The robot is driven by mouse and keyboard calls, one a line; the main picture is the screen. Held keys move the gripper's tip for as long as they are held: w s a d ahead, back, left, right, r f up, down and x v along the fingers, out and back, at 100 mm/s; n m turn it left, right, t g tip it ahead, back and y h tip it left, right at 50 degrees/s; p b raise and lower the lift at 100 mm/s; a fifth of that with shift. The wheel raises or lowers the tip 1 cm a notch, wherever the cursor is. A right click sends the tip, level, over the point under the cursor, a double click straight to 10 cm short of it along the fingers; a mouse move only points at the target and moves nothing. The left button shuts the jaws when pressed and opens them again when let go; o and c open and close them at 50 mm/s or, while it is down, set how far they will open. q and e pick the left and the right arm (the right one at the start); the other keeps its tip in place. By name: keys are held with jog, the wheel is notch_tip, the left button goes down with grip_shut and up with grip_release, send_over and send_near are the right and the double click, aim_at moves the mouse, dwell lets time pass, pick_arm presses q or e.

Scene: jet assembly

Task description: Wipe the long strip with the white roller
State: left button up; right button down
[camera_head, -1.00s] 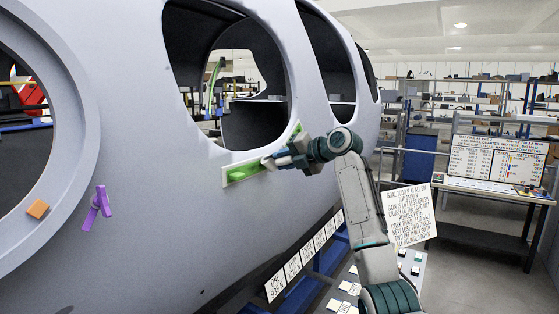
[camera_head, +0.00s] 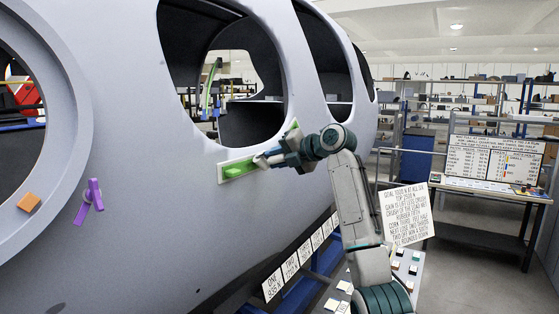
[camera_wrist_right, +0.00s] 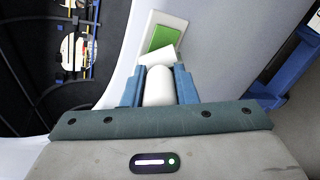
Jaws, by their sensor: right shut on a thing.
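The long strip (camera_head: 222,175) is a white-edged plate with a green face on the grey fuselage, below the large window opening. My right gripper (camera_head: 264,160) is in front of its middle and hides part of it; green shows at both sides. In the right wrist view the blue fingers of my right gripper (camera_wrist_right: 158,88) are shut on the white roller (camera_wrist_right: 158,86). The roller's white head (camera_wrist_right: 157,56) points at the strip (camera_wrist_right: 178,22), whose green face shows beyond it. I cannot tell whether they touch. My left gripper is not in view.
A purple handle (camera_head: 89,202) and an orange block (camera_head: 29,202) are on the fuselage at the left. Number cards (camera_head: 290,267) stand along a blue rail below. A text board (camera_head: 405,214) and a table (camera_head: 490,192) are at the right.

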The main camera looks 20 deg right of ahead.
jog(key=shift+s+a+f+b, duration=0.15)
jog(key=shift+s+a+b, duration=0.2)
jog(key=shift+a, duration=0.25)
jog(key=s+a, duration=0.1)
jog(key=a, duration=0.1)
jog(key=s+a+b, duration=0.1)
jog(key=s+a, duration=0.1)
jog(key=shift+s+a, duration=0.1)
jog(key=shift+a, duration=0.1)
jog(key=shift+d, duration=0.1)
jog(key=shift+s+d+b, duration=0.35)
jog(key=shift+s+d, duration=0.2)
jog(key=shift+s, duration=0.25)
jog(key=shift+s+d+b, duration=0.4)
jog(key=shift+s+d, duration=0.2)
jog(key=shift+s, duration=0.2)
jog(key=shift+s+d+b, duration=0.35)
jog(key=shift+s+d, duration=0.2)
jog(key=shift+s, duration=0.25)
jog(key=shift+s, duration=0.1)
